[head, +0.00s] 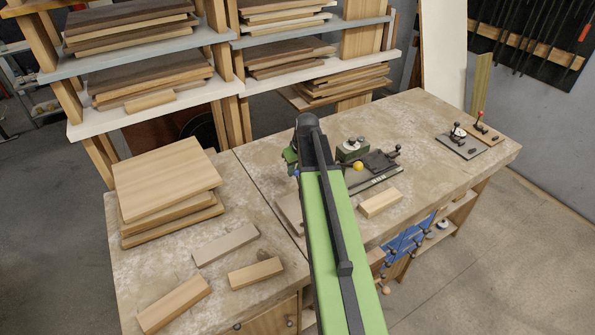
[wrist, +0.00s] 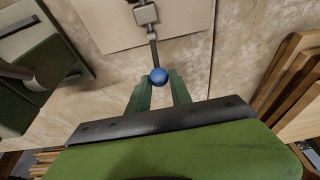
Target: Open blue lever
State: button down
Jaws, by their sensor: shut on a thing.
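The blue lever (wrist: 158,75) has a round blue knob on a thin dark shaft. In the wrist view the shaft runs up from the knob to a grey metal fitting (wrist: 146,15) on a pale plate (wrist: 105,22). My gripper (wrist: 159,84) has its two green fingers on either side of the knob and is shut on it. In the head view my gripper (head: 292,160) is beside the dark end of my green arm. The arm hides most of the lever there.
On the workbench (head: 440,115), a device with a yellow knob (head: 358,166) stands right of my arm. A red-knobbed lever (head: 480,115) is at the far right. Stacked boards (head: 165,180) and loose wood blocks (head: 256,272) lie on the left.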

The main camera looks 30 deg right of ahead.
jog(key=shift+w+f, duration=0.1)
jog(key=shift+w, duration=0.05)
jog(key=shift+w+f+b, duration=0.3)
jog(key=shift+w+b, duration=0.1)
jog(key=shift+w, duration=0.25)
jog(key=shift+w+f, duration=0.1)
jog(key=shift+w+f+b, duration=0.45)
jog(key=shift+w+b, duration=0.05)
jog(key=shift+w, duration=0.1)
jog(key=shift+w+d+f, duration=0.1)
jog(key=shift+w+f, duration=0.05)
jog(key=c, duration=1.3)
grip_release()
